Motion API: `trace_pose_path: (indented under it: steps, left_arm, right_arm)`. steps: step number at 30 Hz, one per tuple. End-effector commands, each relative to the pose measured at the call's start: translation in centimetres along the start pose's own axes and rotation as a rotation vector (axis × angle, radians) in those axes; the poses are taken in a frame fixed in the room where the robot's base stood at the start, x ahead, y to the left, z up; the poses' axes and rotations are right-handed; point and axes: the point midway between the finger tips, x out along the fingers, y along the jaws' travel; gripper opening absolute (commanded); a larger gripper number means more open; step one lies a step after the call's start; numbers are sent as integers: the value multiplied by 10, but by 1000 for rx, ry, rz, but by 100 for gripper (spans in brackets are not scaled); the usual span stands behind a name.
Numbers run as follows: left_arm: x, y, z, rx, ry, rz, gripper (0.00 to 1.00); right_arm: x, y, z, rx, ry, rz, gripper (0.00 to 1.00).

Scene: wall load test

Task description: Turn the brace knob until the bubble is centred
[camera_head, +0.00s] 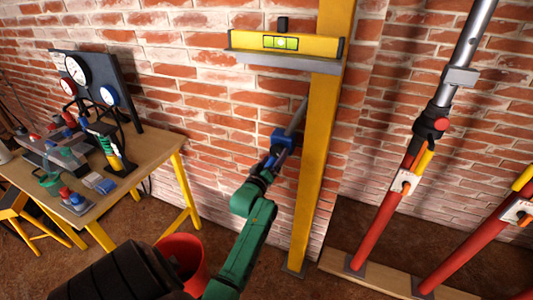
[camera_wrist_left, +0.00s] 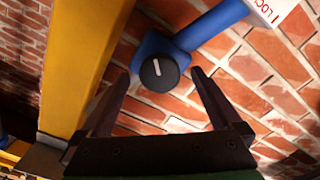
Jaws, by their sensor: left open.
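The brace knob (camera_wrist_left: 158,74) is a round black dial with a white line on its face. It sits on a blue fitting (camera_wrist_left: 150,47) of the brace, which shows in the head view (camera_head: 282,139) beside the yellow post. My left gripper (camera_wrist_left: 162,72) is open, with its fingers either side of the knob and gaps between. In the head view the left gripper (camera_head: 271,163) is small and hides the knob. The yellow spirit level (camera_head: 318,46) rests on a grey ledge on the post. Its bubble (camera_head: 282,43) looks near the vial's middle, too small to judge exactly. My right gripper is out of view.
The yellow post (camera_head: 316,150) stands close beside my left gripper. A wooden table (camera_head: 150,150) with gauges (camera_head: 77,70) is at left. A red bucket (camera_head: 184,254) stands on the floor. Red props (camera_head: 379,226) lean at right. The brick wall is close behind.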

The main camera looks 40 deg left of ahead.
Motion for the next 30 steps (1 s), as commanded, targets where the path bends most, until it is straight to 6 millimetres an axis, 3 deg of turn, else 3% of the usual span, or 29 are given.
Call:
trace_pose_path:
  steps: [9, 15, 30]
  left_arm:
    - [-89, -2, 3, 0, -5, -4, 99]
    - [-128, -1, 1, 0, -2, -2, 99]
    - [-133, 0, 0, -1, -1, -1, 99]
  right_arm:
    - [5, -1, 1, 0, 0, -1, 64]
    - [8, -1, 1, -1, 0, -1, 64]
    - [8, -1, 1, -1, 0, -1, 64]
